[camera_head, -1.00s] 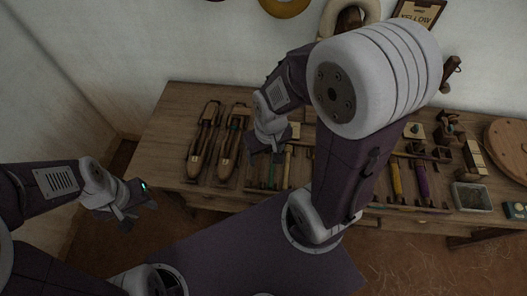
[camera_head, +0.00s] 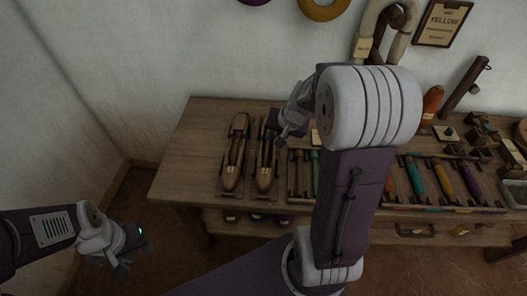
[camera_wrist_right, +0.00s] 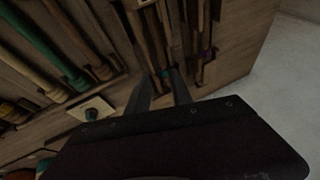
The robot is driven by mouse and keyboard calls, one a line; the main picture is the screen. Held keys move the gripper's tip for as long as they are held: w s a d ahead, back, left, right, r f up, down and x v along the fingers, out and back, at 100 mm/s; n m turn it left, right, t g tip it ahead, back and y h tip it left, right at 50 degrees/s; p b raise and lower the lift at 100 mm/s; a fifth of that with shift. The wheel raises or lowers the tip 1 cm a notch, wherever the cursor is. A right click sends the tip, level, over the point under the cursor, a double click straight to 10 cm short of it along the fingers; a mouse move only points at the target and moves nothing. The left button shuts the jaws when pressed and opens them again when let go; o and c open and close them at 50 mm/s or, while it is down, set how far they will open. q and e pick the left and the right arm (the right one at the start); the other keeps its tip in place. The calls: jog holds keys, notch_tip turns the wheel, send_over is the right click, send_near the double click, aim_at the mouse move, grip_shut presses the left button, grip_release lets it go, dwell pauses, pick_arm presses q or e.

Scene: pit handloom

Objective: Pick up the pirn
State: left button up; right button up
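Several pirns lie in a slotted wooden tray on the table: a teal one (camera_head: 414,180), a yellow one (camera_head: 442,178), a purple one (camera_head: 470,181) and a green one (camera_head: 316,168) partly behind my right arm. A green pirn (camera_wrist_right: 40,45) also shows in the right wrist view. My right gripper (camera_head: 284,130) hangs above the table, near the far end of the right-hand shuttle. In the wrist view its two fingers (camera_wrist_right: 160,92) stand apart with nothing between them. My left gripper (camera_head: 122,264) is low at the left, off the table; its fingers are too small to judge.
Two wooden shuttles (camera_head: 234,158) lie side by side left of the tray. A small pale block with a dark knob (camera_wrist_right: 92,108) is near the right gripper. An orange cone (camera_head: 432,104) and a post stand at the back right. The table's left end (camera_head: 182,150) is clear.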

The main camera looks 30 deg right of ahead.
aim_at(267, 145)
jog(key=b+x, duration=0.1)
jog(key=x, duration=0.1)
jog(key=b+x, duration=0.1)
jog(key=x, duration=0.2)
jog(key=b+x, duration=0.2)
jog(key=x, duration=0.1)
jog(key=shift+w+a, duration=0.1)
jog(key=shift+a, duration=0.15)
jog(key=shift+s+a+f, duration=0.1)
jog(key=shift+s+a, duration=0.05)
jog(key=shift+s, duration=0.05)
jog(key=shift+f, duration=0.15)
grip_shut()
jog(key=shift+s, duration=0.1)
jog(key=shift+f, duration=0.1)
jog(key=shift+a, duration=0.1)
jog(key=shift+w+f, duration=0.2)
jog(key=shift+w, duration=0.1)
jog(key=shift+r, duration=0.1)
